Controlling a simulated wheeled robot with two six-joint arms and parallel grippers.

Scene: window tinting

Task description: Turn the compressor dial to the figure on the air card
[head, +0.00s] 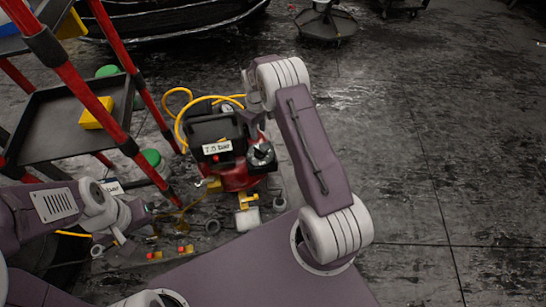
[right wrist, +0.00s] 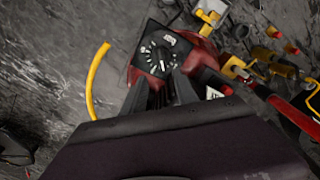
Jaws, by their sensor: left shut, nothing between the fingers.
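The red compressor (head: 238,178) stands on the floor near the middle of the head view. A white air card (head: 217,147) on its dark panel reads something like "7.0 bar"; the middle figure is blurred. The black dial (head: 262,153) is on a dark square plate to the right of the card. In the right wrist view the dial (right wrist: 159,58) has white marks around it; its setting is too small to read. My right gripper (right wrist: 160,88) is open, its fingers apart and just short of the dial, holding nothing. My left gripper (head: 122,242) is shut and empty, low at the left, away from the compressor.
A red-posted cart with a black tray (head: 60,130) and a yellow block (head: 96,113) stands at the left. A yellow hose (head: 178,118) loops behind the compressor. Small parts lie on the floor in front of it. The floor (head: 440,150) at the right is clear.

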